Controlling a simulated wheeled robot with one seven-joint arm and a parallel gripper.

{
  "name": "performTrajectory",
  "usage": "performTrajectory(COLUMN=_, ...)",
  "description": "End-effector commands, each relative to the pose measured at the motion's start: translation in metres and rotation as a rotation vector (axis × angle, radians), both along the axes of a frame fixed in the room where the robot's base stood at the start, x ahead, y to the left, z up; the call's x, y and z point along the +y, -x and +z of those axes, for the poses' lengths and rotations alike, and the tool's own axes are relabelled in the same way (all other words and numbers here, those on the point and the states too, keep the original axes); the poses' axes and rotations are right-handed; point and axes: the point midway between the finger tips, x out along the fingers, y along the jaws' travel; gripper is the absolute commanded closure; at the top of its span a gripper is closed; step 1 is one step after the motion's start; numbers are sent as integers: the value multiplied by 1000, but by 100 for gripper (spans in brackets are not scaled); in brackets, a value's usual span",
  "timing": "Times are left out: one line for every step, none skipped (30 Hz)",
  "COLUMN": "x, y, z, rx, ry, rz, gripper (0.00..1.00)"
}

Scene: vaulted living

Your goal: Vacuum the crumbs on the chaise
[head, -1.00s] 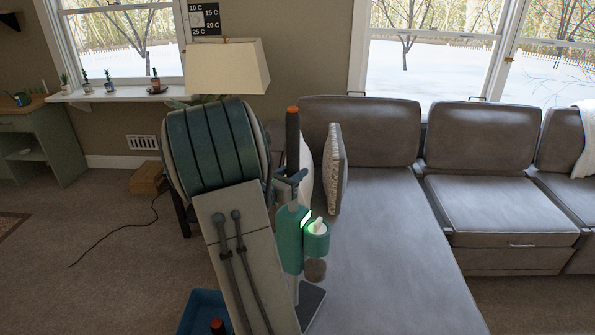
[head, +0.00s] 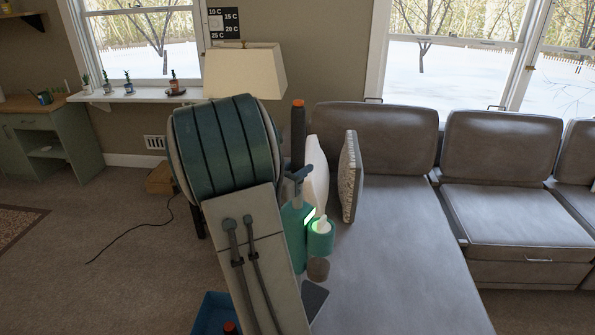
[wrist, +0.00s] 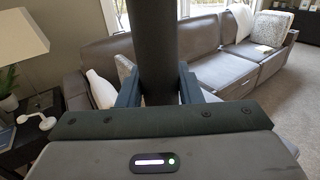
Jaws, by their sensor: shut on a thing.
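In the wrist view the dark handle (wrist: 156,50) stands upright between my blue fingers (wrist: 158,88). My arm hides part of the chaise's left side. No crumbs can be made out on the visible seat.
A white pillow (head: 317,172) and a patterned cushion (head: 350,175) stand at the chaise's back. A lamp (head: 245,72) stands behind my arm. A blue bin (head: 208,315) is at the lower left. A cord (head: 130,240) lies on the carpet.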

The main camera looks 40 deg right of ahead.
Motion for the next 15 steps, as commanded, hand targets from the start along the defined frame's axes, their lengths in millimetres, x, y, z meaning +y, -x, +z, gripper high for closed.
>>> performTrajectory(x=0, y=-1, z=12, rx=-6, ry=6, rz=0, gripper=100)
performTrajectory(x=0, y=-1, z=15, rx=-6, ry=6, rz=0, gripper=100)
performTrajectory(x=0, y=-1, z=18, rx=-6, ry=6, rz=1, gripper=100)
performTrajectory(x=0, y=-1, z=21, rx=-6, ry=6, rz=1, gripper=100)
performTrajectory(x=0, y=-1, z=23, rx=-6, ry=6, rz=1, gripper=100)
performTrajectory(x=0, y=-1, z=25, rx=-6, ry=6, rz=1, gripper=100)
performTrajectory(x=0, y=-1, z=26, rx=-5, ry=7, rz=1, gripper=100)
performTrajectory(x=0, y=-1, z=27, rx=-5, ry=7, rz=1, gripper=100)
performTrajectory(x=0, y=-1, z=27, rx=-5, ry=7, rz=2, gripper=100)
performTrajectory(x=0, y=-1, z=27, rx=-5, ry=6, rz=2, gripper=100)
performTrajectory(x=0, y=-1, z=27, rx=-5, ry=6, rz=2, gripper=100)
performTrajectory(x=0, y=-1, z=27, rx=-5, ry=6, rz=2, gripper=100)
performTrajectory(x=0, y=-1, z=27, rx=-5, ry=6, rz=2, gripper=100)
performTrajectory(x=0, y=-1, z=27, rx=-5, ry=6, rz=2, gripper=100)
performTrajectory(x=0, y=-1, z=27, rx=-5, ry=6, rz=2, gripper=100)
